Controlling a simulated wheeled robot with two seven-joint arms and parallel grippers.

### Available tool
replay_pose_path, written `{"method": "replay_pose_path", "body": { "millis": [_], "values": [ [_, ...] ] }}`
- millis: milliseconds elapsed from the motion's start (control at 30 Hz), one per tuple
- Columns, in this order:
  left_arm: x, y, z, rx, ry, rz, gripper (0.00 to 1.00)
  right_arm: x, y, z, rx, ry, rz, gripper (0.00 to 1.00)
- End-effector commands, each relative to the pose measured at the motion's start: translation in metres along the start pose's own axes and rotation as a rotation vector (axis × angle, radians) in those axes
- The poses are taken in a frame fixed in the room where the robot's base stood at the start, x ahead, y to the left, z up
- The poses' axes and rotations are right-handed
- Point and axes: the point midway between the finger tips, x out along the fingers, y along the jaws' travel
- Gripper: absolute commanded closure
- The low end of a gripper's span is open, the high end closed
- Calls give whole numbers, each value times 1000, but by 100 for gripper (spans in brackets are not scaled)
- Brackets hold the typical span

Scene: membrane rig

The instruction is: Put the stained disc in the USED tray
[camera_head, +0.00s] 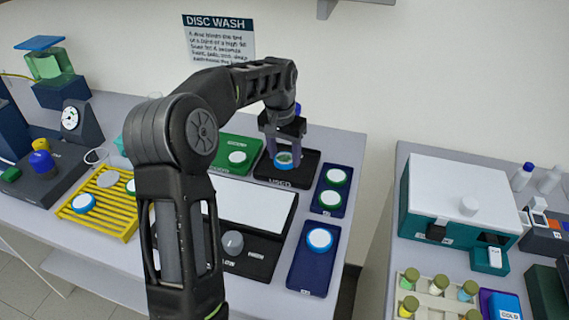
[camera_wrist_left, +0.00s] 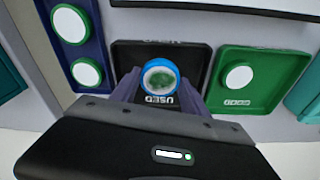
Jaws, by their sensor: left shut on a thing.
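The stained disc (camera_head: 285,159) has a blue rim and a white face with a greenish-grey smear. My left gripper (camera_head: 286,150) is shut on it, over the black USED tray (camera_head: 301,173). In the left wrist view the disc (camera_wrist_left: 160,77) sits between the two fingers, in front of the USED tray (camera_wrist_left: 196,58). I cannot tell whether the disc touches the tray floor. My right gripper is in neither view.
A green tray (camera_head: 248,147) with a white disc stands beside the USED tray. A navy tray (camera_head: 332,211) with two green-rimmed discs is on its other side. A yellow rack (camera_head: 122,217) is at left, and a teal-and-white machine (camera_head: 462,190) stands on the right bench.

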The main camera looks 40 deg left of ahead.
Motion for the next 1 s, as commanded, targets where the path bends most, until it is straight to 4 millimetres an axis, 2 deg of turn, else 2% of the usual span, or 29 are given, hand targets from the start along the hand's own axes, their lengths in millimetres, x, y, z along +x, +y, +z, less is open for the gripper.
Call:
{"method": "replay_pose_path", "body": {
  "millis": [267,533,933,967,1000],
  "values": [
    [3,0,1,0,-2,0,86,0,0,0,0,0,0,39],
    [35,0,5,0,-2,1,86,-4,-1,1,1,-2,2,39],
    [41,0,6,0,-1,1,86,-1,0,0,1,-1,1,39],
    [41,0,6,0,-1,1,47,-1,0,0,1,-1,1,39],
    [40,0,5,0,-1,1,43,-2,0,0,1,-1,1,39]
  ]
}}
